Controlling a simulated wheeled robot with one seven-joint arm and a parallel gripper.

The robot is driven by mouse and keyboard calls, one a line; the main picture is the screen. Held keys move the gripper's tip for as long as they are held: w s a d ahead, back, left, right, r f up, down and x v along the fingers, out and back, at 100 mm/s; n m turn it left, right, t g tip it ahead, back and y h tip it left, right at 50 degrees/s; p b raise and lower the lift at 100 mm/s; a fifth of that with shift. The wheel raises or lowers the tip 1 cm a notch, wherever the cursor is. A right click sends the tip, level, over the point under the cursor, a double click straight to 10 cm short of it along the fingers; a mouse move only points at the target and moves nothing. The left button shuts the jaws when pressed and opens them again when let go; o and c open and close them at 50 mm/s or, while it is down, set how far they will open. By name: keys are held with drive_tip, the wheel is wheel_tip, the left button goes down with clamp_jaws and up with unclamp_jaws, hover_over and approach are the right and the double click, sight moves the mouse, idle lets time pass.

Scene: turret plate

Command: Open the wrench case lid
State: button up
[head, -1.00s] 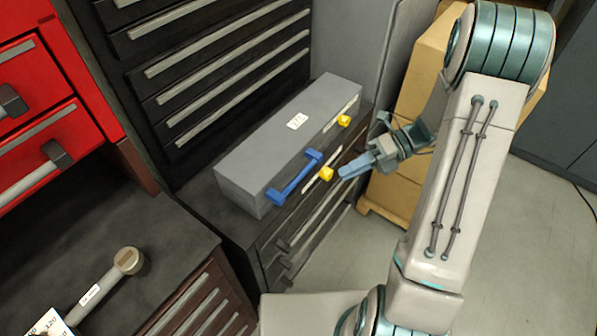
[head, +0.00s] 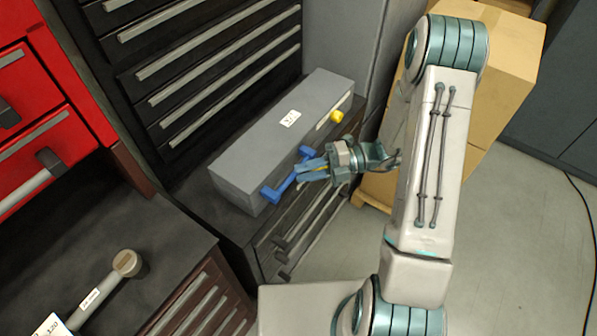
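The wrench case (head: 270,130) is a long grey box with its lid down, lying on a dark drawer cabinet. A blue handle (head: 287,178) and a yellow latch (head: 337,116) are on its front side. My gripper (head: 311,171) is at the front of the case, just right of the handle. Its two blue fingers look a little apart, with a bit of the second yellow latch showing at them. Most of that latch is hidden by the fingers. I cannot tell whether the fingers touch it.
The dark cabinet (head: 250,240) bears the case, with black drawers (head: 210,70) behind it. A cardboard box (head: 500,70) stands behind my arm. A grey tool with a round brown end (head: 125,263) lies on the lower left bench. Red drawers (head: 40,110) are at the far left.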

sight(294, 173)
drive_tip(key=shift+s+a+f, duration=0.1)
drive_tip(key=shift+a+f, duration=0.05)
drive_tip(key=shift+a, duration=0.7)
drive_tip(key=shift+s+a+f, duration=0.1)
drive_tip(key=shift+a, duration=0.75)
